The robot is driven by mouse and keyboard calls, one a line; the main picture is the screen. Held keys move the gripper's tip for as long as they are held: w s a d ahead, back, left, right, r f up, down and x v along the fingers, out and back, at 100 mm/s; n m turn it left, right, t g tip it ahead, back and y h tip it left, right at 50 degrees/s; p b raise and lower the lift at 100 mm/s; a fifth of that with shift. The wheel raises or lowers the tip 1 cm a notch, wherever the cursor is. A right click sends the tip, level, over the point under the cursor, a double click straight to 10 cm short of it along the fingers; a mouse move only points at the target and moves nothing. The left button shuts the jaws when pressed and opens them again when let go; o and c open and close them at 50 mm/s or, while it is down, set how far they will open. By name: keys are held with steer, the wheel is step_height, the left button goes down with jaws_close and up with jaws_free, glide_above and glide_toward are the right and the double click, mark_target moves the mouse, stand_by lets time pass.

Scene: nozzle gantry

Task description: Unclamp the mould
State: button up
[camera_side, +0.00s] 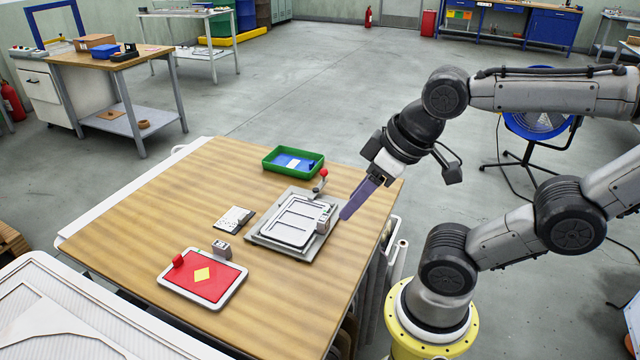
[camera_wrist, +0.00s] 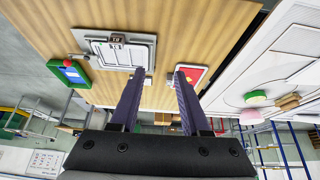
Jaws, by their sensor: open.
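The mould (camera_side: 290,222) is a grey plate with a pale raised frame, flat on the wooden table; it also shows in the wrist view (camera_wrist: 122,54). A clamp with a red knob (camera_side: 323,173) stands at its far right corner, its short lever rising. I cannot tell whether the clamp presses on the mould. The knob also shows in the wrist view (camera_wrist: 67,63). A small grey block (camera_side: 324,213) sits on the mould's right side. My gripper (camera_side: 346,214), with purple fingers, is open and empty, just right of the mould; the fingers show apart in the wrist view (camera_wrist: 159,73).
A green tray (camera_side: 268,166) with a blue item stands behind the mould. A white-rimmed red tray (camera_side: 243,279) with a yellow diamond lies front left, a small metal block (camera_side: 221,249) beside it. A dotted plate (camera_side: 234,219) lies left of the mould. The table's left part is clear.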

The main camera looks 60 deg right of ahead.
steer(key=shift+w+r+n, duration=0.1)
steer(key=shift+n, duration=0.4)
steer(key=c, duration=0.5)
steer(key=shift+w+a+r+n, duration=0.25)
steer(key=shift+w+r+n, duration=0.55)
steer(key=shift+r+n, duration=0.1)
jaws_close()
steer(key=w+d+r, duration=0.1)
steer(key=w+d, duration=0.7)
steer(key=s+d+f+m+g, duration=0.1)
steer(key=d+f+m, duration=0.1)
steer(key=d, duration=0.6)
steer(key=s+d+f+m+g, duration=0.1)
steer(key=d+f+m, duration=0.2)
steer(key=d, duration=0.6)
steer(key=shift+f+h, duration=0.25)
steer(key=shift+h, duration=0.05)
